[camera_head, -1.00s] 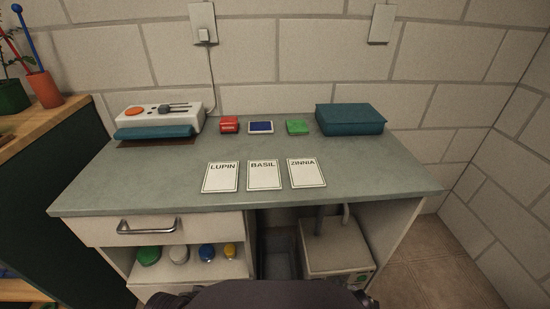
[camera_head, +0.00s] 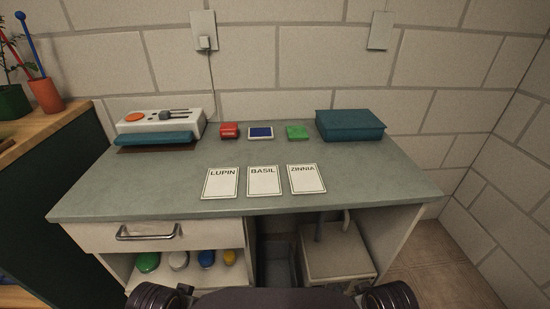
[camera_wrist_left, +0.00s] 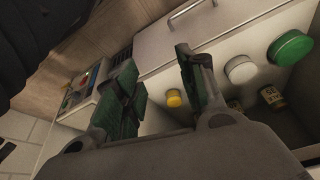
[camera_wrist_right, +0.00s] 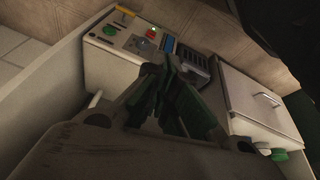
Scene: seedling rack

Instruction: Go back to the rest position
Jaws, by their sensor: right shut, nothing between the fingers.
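My left gripper (camera_wrist_left: 158,85) shows in the left wrist view with its two green-padded fingers spread apart and nothing between them. It hangs in front of the desk, with the drawer and shelf jars beyond it. My right gripper (camera_wrist_right: 168,78) shows in the right wrist view with its fingers together and empty. Neither gripper's fingers show in the head view; only dark parts of my arms show at its bottom edge. The grey-green desk (camera_head: 350,180) carries three cards, LUPIN (camera_head: 221,183), BASIL (camera_head: 264,181) and ZINNIA (camera_head: 306,179).
A red block (camera_head: 229,131), blue block (camera_head: 261,133) and green block (camera_head: 297,132) stand behind the cards. A teal case (camera_head: 349,125) is at back right, a white device (camera_head: 165,125) at back left. The drawer (camera_head: 130,236) is shut above several jars. The desk front is clear.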

